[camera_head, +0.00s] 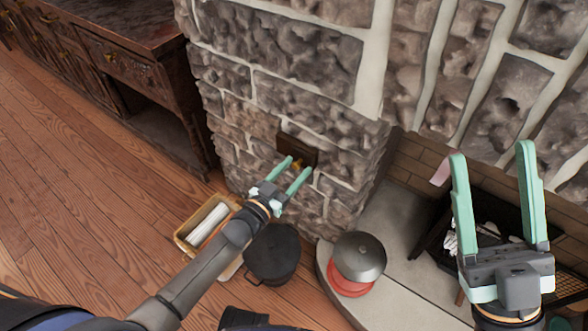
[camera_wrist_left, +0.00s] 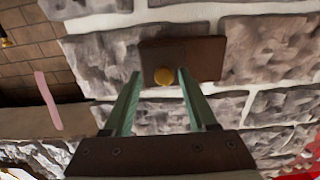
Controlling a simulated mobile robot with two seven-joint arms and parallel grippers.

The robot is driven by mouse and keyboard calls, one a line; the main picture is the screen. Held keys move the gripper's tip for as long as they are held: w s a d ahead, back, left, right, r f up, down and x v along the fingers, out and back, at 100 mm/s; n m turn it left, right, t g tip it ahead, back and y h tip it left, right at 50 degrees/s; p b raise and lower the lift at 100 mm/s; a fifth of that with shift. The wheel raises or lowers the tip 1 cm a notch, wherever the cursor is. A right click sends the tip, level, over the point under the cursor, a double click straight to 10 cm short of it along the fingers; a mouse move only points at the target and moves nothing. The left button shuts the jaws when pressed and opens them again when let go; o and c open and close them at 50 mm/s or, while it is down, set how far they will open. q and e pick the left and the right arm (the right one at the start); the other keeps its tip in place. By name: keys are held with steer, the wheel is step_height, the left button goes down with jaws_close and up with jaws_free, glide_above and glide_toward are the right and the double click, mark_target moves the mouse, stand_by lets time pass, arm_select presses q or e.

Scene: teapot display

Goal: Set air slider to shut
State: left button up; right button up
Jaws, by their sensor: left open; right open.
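The air slider is a dark brown plate (camera_head: 297,145) with a brass knob (camera_head: 297,164), set in the stone chimney wall. In the left wrist view the slider plate (camera_wrist_left: 207,57) has two differently shaded parts, and the round knob (camera_wrist_left: 164,77) sits at the lower edge of its left part. My left gripper (camera_head: 297,164) is open in front of the slider. In its wrist view its fingertips (camera_wrist_left: 159,72) lie on either side of the knob, with small gaps; contact is not visible. My right gripper (camera_head: 491,151) is open and empty at the right.
A black pot (camera_head: 273,255), a lidded grey and red pot (camera_head: 358,257) and a tray with white rolls (camera_head: 206,222) stand below. A wooden cabinet (camera_head: 125,55) is at the left. A dark grate (camera_head: 432,250) is behind my right gripper.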

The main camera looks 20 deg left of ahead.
arm_select(q)
steer(key=p+v, duration=0.3)
steer(key=v, duration=0.9)
steer(key=shift+s+p, duration=0.25)
steer(key=shift+p, duration=0.05)
arm_select(e)
step_height(320, 180, up, 4)
steer(key=shift+s+d+f+n, duration=0.1)
steer(key=shift+d+f+n, duration=0.1)
steer(key=shift+n, duration=0.2)
arm_select(q)
steer(key=shift+r, duration=0.1)
